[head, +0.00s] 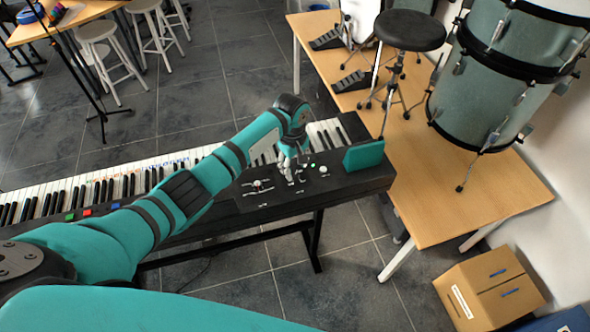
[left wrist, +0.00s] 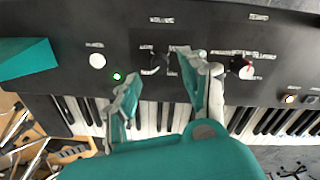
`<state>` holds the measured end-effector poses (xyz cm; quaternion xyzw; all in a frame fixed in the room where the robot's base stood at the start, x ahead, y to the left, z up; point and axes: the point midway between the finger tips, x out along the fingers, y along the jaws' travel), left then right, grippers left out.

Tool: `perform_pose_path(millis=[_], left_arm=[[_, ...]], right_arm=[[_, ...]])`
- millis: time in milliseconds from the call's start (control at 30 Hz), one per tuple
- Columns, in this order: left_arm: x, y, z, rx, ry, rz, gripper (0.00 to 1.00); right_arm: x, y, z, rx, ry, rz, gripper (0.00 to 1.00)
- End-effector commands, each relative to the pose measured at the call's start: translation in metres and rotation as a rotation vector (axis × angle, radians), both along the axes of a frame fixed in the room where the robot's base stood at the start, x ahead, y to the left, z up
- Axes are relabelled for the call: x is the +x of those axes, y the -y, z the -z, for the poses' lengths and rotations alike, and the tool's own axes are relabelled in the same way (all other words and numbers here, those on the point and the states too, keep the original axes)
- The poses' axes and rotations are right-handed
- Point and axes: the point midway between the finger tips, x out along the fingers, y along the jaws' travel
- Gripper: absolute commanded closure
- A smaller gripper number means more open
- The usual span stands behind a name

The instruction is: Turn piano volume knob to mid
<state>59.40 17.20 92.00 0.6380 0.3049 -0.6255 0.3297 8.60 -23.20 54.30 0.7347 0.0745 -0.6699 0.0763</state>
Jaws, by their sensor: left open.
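The black piano (head: 225,205) stretches across the head view, its control panel at the right end. In the left wrist view the volume knob (left wrist: 154,66) is a small dark knob with a white part, under a label that seems to read volume. My left gripper (head: 291,170) is above the panel, pointing down. In the left wrist view its open fingers (left wrist: 164,82) show on either side of the volume knob, slightly toward the keys. I cannot tell whether they touch it. In the head view the fingers largely hide this knob. My right gripper is out of view.
A red-and-white knob (left wrist: 245,68) and a white knob (left wrist: 97,60) flank the volume knob. A green light (left wrist: 117,77) is lit. A teal box (head: 364,155) stands at the panel's right end. A wooden table (head: 430,190) with drums is close by on the right.

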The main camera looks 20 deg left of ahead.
Motion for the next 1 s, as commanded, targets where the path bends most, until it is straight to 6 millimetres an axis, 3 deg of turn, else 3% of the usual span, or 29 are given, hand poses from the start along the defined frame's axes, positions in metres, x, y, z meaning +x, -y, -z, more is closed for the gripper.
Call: perform_pose_path(millis=[200,600,933,1000], left_arm=[[0.001,0.001,0.028,0.000,-0.001,0.001,0.55],[0.001,0.001,0.034,0.000,0.000,0.001,0.56],[0.001,0.001,0.034,0.000,0.000,0.001,0.99],[0.001,0.001,0.034,0.000,0.000,0.001,1.00]], right_arm=[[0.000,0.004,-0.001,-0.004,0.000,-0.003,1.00],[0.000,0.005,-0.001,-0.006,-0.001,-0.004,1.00],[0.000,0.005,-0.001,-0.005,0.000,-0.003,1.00],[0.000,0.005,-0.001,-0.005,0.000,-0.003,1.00]])
